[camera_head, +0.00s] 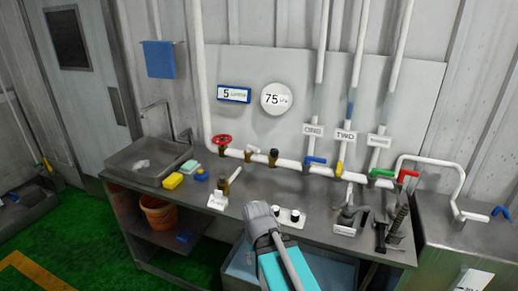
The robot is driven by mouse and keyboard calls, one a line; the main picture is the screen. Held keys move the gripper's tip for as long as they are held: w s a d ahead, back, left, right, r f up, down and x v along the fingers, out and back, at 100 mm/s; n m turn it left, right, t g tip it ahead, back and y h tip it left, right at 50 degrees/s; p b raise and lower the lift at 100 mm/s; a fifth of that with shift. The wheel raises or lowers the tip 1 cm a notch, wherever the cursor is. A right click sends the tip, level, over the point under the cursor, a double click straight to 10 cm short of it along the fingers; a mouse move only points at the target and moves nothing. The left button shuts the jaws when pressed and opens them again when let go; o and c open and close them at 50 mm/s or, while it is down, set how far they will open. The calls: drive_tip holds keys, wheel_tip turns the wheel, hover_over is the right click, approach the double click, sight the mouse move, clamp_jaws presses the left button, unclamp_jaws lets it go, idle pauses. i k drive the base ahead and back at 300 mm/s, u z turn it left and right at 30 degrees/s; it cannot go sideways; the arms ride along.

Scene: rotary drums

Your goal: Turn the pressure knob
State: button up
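Two small dark knobs, a left one (277,210) and a right one (295,215), sit on a white plate on the metal counter, at the lower middle. No readable label marks either as the pressure knob.
A red valve wheel (222,140) and several coloured lever valves line the white pipe behind the counter (325,232). A sink (148,160), a yellow sponge (173,181) and a white sign (218,201) are left. Clamp-like tools (352,214) stand right.

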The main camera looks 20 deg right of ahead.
sight(274, 153)
drive_tip(key=z, duration=0.2)
drive_tip(key=i, duration=1.15)
drive_tip(key=z, duration=0.7)
